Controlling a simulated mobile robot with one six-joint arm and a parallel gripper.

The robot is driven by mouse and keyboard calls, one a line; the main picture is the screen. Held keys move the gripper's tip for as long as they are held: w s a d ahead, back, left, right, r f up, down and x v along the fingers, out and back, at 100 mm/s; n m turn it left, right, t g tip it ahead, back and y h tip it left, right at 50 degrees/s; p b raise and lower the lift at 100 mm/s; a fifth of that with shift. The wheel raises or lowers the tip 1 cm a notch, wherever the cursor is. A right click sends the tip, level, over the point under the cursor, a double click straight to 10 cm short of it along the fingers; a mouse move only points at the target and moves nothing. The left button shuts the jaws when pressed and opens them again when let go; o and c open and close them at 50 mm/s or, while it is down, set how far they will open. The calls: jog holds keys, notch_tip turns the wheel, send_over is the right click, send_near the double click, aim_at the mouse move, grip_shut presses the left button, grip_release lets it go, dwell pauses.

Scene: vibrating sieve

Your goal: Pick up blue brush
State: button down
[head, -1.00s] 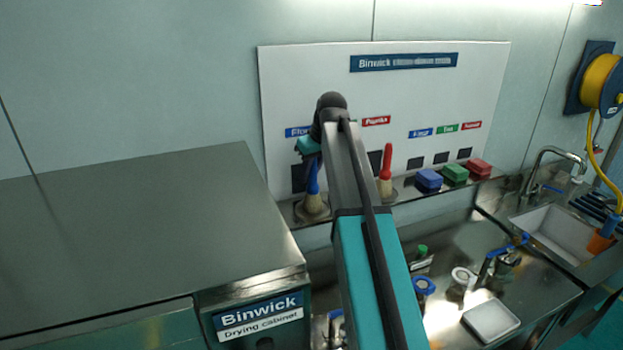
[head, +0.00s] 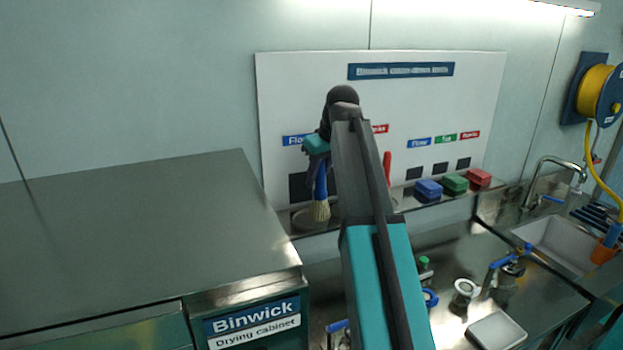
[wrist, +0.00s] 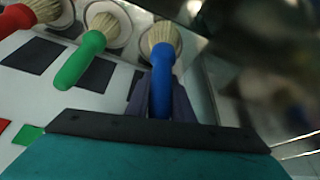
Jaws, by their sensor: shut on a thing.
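The blue brush (head: 320,189) has a blue handle and pale bristles pointing down. It hangs just above the shelf, in front of the white board at its left end. My gripper (wrist: 160,103) is shut on its blue handle. In the wrist view the blue brush (wrist: 163,65) stands between the two dark fingers, bristles away from the palm. In the head view the fingertips are small and partly hidden by the wrist.
A green brush (wrist: 86,58) and a red brush (wrist: 22,18) are beside it. Blue (head: 428,190), green (head: 455,184) and red (head: 479,178) blocks sit on the shelf. A drying cabinet (head: 130,215) fills the left. A sink (head: 560,240) is at right.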

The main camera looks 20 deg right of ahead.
jog(key=s+d+r+b, duration=0.1)
jog(key=s+d+b, duration=0.1)
jog(key=s, duration=0.9)
jog(key=shift+b, duration=0.7)
